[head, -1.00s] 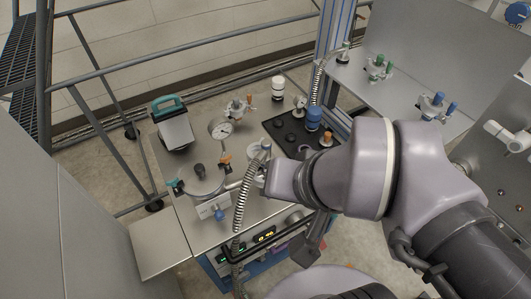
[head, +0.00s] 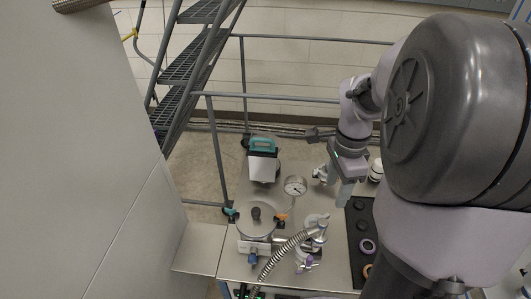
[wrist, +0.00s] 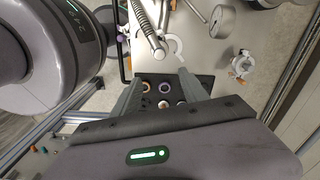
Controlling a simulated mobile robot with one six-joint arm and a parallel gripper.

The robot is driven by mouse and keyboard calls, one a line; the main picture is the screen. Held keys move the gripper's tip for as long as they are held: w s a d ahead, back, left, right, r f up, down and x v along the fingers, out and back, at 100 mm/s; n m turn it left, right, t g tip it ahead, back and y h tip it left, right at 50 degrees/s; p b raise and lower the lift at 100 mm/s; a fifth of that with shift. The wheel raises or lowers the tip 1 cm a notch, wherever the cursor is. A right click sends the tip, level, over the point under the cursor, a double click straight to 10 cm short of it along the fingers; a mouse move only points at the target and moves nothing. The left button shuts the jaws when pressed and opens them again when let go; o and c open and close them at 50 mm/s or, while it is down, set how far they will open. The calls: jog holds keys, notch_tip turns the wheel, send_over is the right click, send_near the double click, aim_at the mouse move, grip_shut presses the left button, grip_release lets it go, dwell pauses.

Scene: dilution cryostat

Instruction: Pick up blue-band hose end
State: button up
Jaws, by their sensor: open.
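A ribbed metal hose (head: 285,252) arches over the steel bench, and its grey upper end meets a fitting right of the round lidded vessel. The hose also shows at the top of the wrist view (wrist: 143,24). I cannot make out a blue band on it. My gripper (head: 343,198) hangs above the bench, apart from the hose, up and to its right in the head view. In the wrist view its two fingers (wrist: 160,90) are apart with nothing held between them. The black tray shows beyond them.
The black tray (head: 358,270) holds several round caps and rings. Railings and grated stairs (head: 190,70) lie behind. A tall grey panel (head: 80,150) stands left.

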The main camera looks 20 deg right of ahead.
aim_at(322, 222)
jog(key=f+b, duration=0.1)
jog(key=f, duration=0.3)
jog(key=f+b, duration=0.2)
jog(key=f, duration=0.2)
jog(key=f+b, duration=0.2)
jog(key=f, duration=0.2)
jog(key=shift+s+a, duration=0.1)
jog(key=shift+a, duration=0.15)
jog(key=f+b, duration=0.1)
jog(key=f, duration=0.2)
jog(key=f+b, duration=0.1)
jog(key=f, duration=0.1)
jog(key=shift+w+a+f+b, duration=0.3)
jog(key=shift+a+f, duration=0.05)
jog(key=shift+r, duration=0.15)
jog(key=shift+c, duration=0.4)
grip_shut()
